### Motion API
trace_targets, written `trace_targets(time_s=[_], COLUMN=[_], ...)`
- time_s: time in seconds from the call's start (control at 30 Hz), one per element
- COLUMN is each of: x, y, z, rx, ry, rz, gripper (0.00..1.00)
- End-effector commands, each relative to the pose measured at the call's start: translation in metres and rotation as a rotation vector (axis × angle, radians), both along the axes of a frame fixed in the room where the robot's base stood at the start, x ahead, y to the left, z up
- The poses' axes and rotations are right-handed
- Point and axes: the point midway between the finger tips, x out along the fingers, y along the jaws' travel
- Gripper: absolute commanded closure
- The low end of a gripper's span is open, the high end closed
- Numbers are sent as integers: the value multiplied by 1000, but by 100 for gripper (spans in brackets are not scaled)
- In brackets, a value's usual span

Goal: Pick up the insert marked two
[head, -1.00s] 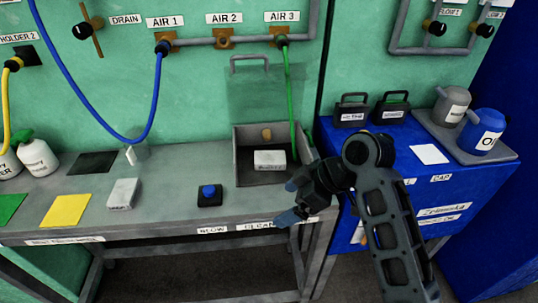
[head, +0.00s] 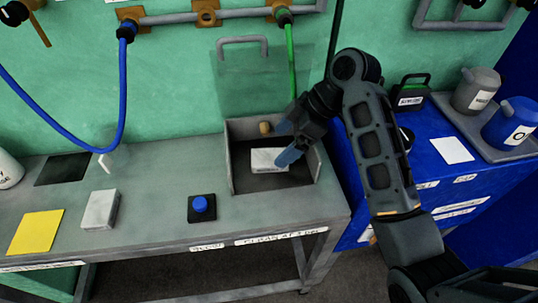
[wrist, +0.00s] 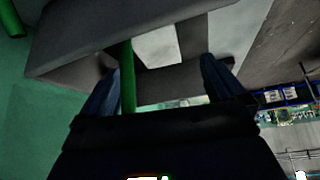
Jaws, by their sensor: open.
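A light grey block (head: 268,160) with a small unreadable label lies inside the open-topped grey box on the bench. A second light grey block (head: 101,209) lies on the bench to the left; I see no readable number on either. My gripper (head: 287,152) is over the box, its blue fingers at the right end of the boxed block and partly covering it. I cannot tell whether they touch it. In the wrist view my gripper (wrist: 163,85) shows two blue fingers spread apart, with the green hose (wrist: 127,75) showing between them.
The grey box (head: 232,180) has low walls and a clear upright panel behind. A green hose (head: 292,60) hangs down into it. A blue button (head: 201,205) sits on the bench in front. A yellow square (head: 36,232) lies at left. A blue cabinet (head: 455,172) stands at right.

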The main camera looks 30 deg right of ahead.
Motion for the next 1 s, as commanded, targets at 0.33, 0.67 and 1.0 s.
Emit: trace_targets(time_s=[0.33,0.67,1.0], x=[12,15,15], y=[18,22,22], z=[-39,-47,-47], rx=[0,-1,-1], ry=[2,-1,-1], rz=[0,-2,-2], gripper=[3,3,33])
